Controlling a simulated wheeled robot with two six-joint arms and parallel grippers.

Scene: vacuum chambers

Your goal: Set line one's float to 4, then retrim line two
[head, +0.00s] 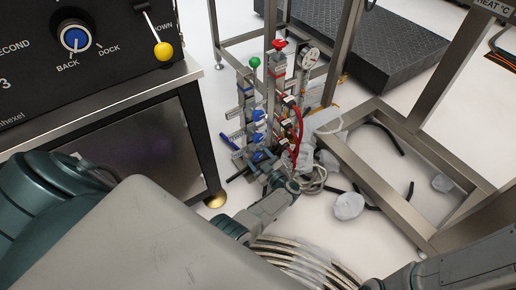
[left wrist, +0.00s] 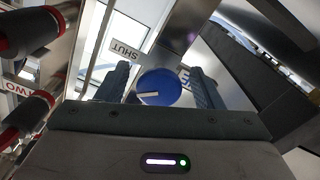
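My left gripper (head: 270,164) reaches low on the front of a valve stand (head: 269,110). In the left wrist view its two fingers (left wrist: 160,84) are apart, one on each side of a round blue knob (left wrist: 158,87) with a white line. I see small gaps beside the knob; contact is not clear. A label reading SHUT (left wrist: 128,49) is behind it. Float readings are too small to read.
A control cabinet (head: 95,115) is close on the left. A metal frame (head: 400,130) is on the right. Hoses (head: 300,262) and crumpled wrapping (head: 347,206) lie on the floor.

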